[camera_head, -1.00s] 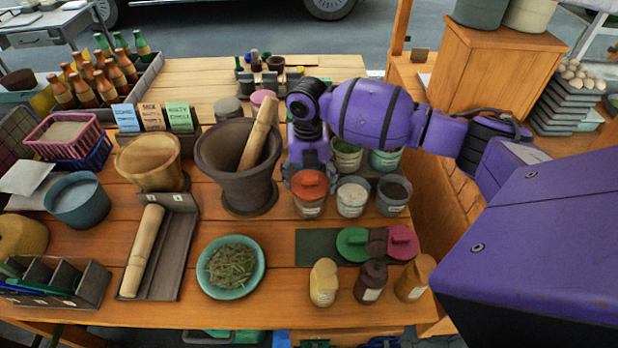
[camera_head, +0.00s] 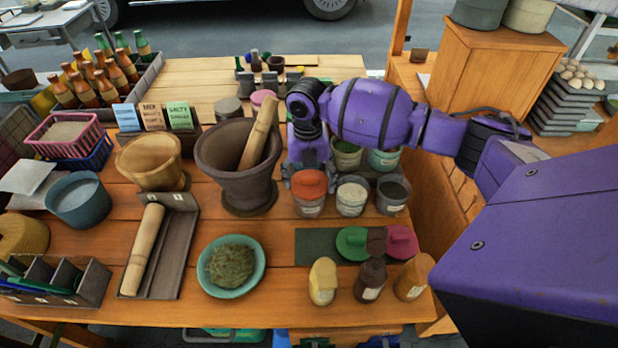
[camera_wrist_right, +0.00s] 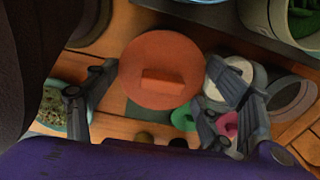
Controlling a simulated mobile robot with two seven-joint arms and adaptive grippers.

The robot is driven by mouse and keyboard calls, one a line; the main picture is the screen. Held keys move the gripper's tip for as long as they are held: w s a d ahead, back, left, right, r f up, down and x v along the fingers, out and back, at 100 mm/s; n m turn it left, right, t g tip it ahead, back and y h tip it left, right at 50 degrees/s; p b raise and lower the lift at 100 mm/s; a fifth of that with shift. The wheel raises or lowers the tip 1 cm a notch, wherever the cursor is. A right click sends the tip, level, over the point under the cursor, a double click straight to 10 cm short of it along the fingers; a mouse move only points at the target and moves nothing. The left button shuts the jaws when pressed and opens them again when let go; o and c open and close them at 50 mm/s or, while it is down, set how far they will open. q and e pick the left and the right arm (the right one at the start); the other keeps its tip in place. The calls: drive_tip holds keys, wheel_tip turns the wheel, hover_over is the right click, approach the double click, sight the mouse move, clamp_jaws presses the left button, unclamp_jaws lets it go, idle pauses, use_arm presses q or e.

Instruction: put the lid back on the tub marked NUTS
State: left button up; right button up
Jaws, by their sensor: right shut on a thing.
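An orange lid (camera_head: 309,183) with a block handle is at the front-left tub (camera_head: 309,206) of the tub group. Its top also shows in the wrist view (camera_wrist_right: 150,55). My right gripper (camera_head: 305,176) reaches down from behind and is shut on this lid, with a finger on either side of it in the wrist view. In the head view the lid looks level, over or on the tub's mouth; I cannot tell if it is fully seated. The tub's label is too small to read. My left gripper is not in view.
Open tubs stand close to the right, one with white contents (camera_head: 352,197) and one with dark contents (camera_head: 392,194). Green (camera_head: 352,244) and pink (camera_head: 403,243) lids lie on a dark mat (camera_head: 315,246) in front. The mortar (camera_head: 232,180) with its pestle stands left.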

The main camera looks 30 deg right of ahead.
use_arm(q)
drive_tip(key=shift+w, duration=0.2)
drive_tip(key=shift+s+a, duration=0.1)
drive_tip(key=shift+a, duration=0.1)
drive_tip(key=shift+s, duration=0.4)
use_arm(e)
drive_tip(key=shift+f, duration=0.15)
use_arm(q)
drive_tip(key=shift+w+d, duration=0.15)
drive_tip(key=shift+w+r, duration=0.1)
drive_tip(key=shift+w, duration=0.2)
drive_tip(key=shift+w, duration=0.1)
use_arm(e)
drive_tip(key=o, duration=1)
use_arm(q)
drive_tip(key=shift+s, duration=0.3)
use_arm(e)
drive_tip(key=shift+o, duration=0.4)
